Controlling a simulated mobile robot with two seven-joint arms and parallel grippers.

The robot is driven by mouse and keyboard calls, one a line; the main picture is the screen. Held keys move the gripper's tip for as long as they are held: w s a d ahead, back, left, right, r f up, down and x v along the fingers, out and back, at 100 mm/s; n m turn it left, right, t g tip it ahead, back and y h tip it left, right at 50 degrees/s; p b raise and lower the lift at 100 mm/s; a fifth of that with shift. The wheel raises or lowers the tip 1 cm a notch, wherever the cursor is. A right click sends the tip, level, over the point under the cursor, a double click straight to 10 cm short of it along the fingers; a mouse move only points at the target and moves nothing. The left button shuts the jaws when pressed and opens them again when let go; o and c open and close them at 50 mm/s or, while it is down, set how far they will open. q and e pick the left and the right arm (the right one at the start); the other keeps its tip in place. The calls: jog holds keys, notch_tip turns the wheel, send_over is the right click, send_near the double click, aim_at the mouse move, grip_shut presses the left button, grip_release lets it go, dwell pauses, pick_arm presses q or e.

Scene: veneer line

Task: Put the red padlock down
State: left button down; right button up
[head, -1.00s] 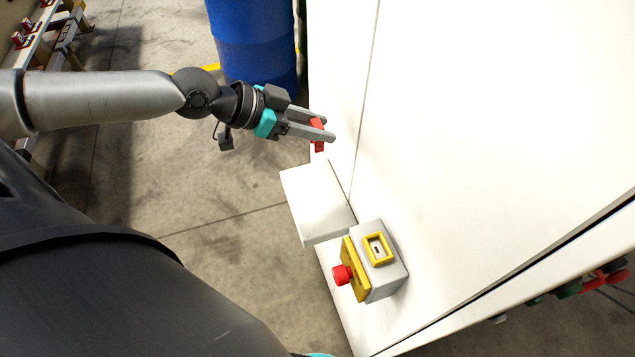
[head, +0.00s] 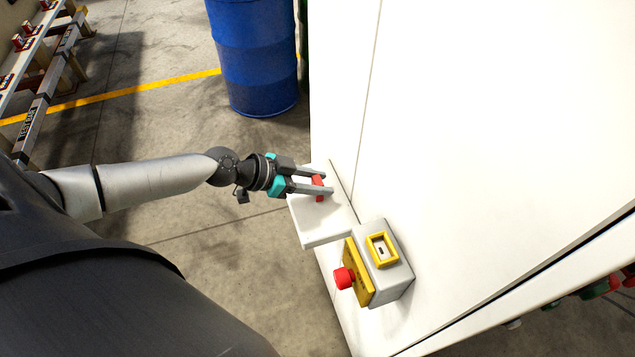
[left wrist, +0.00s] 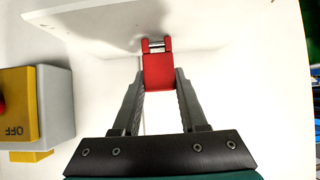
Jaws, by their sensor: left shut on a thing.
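The red padlock (head: 318,188) is between the fingers of my left gripper (head: 325,183), which is shut on it. In the head view the padlock appears over the far part of the small white shelf (head: 322,222) on the white cabinet's side. In the left wrist view the padlock's red body (left wrist: 158,71) sits between the fingertips (left wrist: 157,85), with its metal shackle pointing away toward the white shelf surface (left wrist: 100,28). I cannot tell whether the padlock touches the shelf. My right gripper is not in view.
A grey and yellow switch box (head: 385,265) with a red button (head: 343,278) is beside the shelf's near end. The white cabinet (head: 470,130) fills the right. A blue drum (head: 252,60) stands behind. Open floor (head: 220,240) lies left of the shelf.

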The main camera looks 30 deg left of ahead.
pick_arm(q)
jog(key=shift+f, duration=0.1)
jog(key=shift+c, duration=2.2)
grip_release()
